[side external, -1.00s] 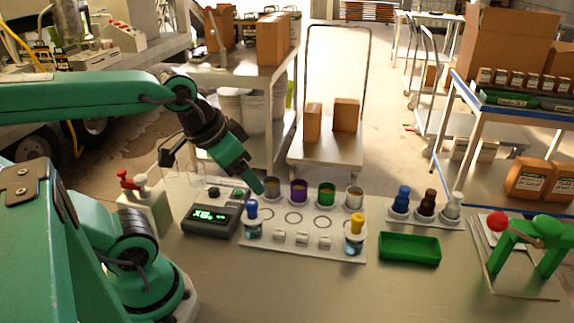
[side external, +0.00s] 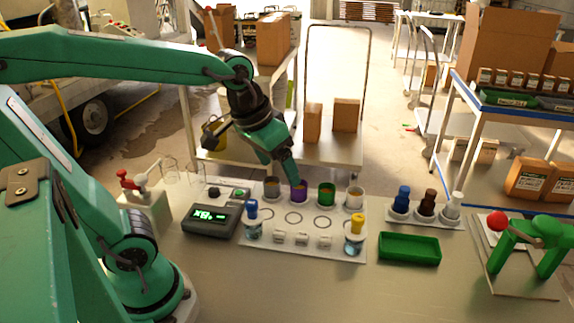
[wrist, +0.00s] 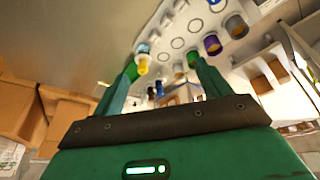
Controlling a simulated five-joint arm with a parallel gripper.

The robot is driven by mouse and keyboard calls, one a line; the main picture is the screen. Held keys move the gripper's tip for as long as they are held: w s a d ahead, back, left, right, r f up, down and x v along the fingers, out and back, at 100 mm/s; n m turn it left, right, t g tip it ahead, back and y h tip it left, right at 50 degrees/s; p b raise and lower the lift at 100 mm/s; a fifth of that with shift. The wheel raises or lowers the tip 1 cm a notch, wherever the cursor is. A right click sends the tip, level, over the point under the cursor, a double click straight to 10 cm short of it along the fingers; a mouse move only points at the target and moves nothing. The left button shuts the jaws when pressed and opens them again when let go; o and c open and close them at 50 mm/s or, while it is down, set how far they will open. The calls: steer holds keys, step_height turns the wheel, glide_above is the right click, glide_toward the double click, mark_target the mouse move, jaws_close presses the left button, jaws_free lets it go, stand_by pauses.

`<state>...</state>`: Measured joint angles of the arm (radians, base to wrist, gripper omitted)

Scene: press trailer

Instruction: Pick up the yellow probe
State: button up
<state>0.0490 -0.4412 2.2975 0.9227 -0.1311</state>
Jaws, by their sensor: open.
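The yellow probe (side external: 354,222) stands upright in a clear glass (side external: 354,244) at the front right corner of the white tray (side external: 300,246). In the wrist view, the yellow probe (wrist: 143,67) shows close beside the left finger in the picture. My gripper (side external: 298,192) is open and empty. In the side view it overlaps the purple cup (side external: 299,186) in the back row, left of the yellow probe and apart from it. The fingertips (wrist: 163,70) show at both sides of the wrist view.
A blue probe (side external: 251,208) stands in a glass at the tray's left. A green bin (side external: 409,249), colored bottles (side external: 403,198) and a green display box (side external: 211,217) stand around the tray.

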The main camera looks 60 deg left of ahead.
steer(key=w+d+f+n+g, duration=0.1)
steer(key=w+d+f+g, duration=0.2)
steer(key=w, duration=0.7)
steer(key=n+g, duration=0.1)
glide_above(356, 229)
steer(key=a, duration=0.1)
steer(key=f, duration=0.9)
steer(key=shift+w+f, duration=0.15)
steer(key=shift+w, duration=0.2)
steer(key=shift+w+d+f+n, duration=0.15)
steer(key=shift+w+f+n, duration=0.15)
steer(key=shift+f, duration=0.2)
steer(key=shift+s+f, duration=0.1)
steer(key=shift+f, duration=3.8)
steer(key=c, duration=1.1)
steer(key=shift+r, duration=0.2)
